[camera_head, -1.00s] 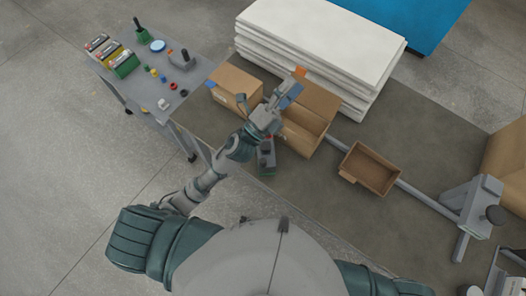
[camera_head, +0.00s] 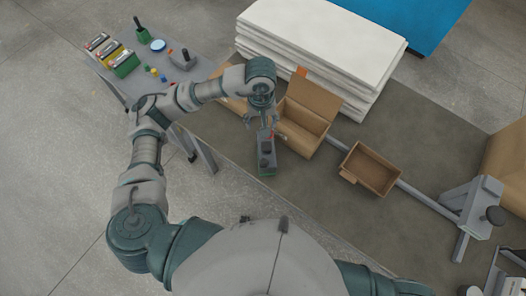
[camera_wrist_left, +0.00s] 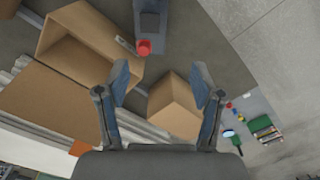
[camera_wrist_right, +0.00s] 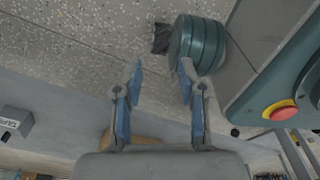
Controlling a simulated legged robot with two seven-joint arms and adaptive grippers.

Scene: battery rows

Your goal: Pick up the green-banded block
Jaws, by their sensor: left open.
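A dark grey block with a green band at its near end (camera_head: 266,162) stands on the mat in front of the open cardboard box. It shows in the left wrist view (camera_wrist_left: 151,18) at the top, with a red knob (camera_wrist_left: 144,47) beside it. My left gripper (camera_head: 262,122) hangs just beyond the block, pointing down and partly hidden by its own wrist. The left wrist view shows its fingers (camera_wrist_left: 159,72) apart and empty, with the block beyond the tips. My right gripper (camera_wrist_right: 160,68) is open and empty, and is outside the head view.
An open cardboard box (camera_head: 304,118) stands right of my left gripper, and a smaller open tray (camera_head: 371,168) is further right. A closed box (camera_wrist_left: 175,105) is partly hidden behind my left arm. White stacked sheets (camera_head: 320,45) lie behind. A side table (camera_head: 150,85) holds banded batteries.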

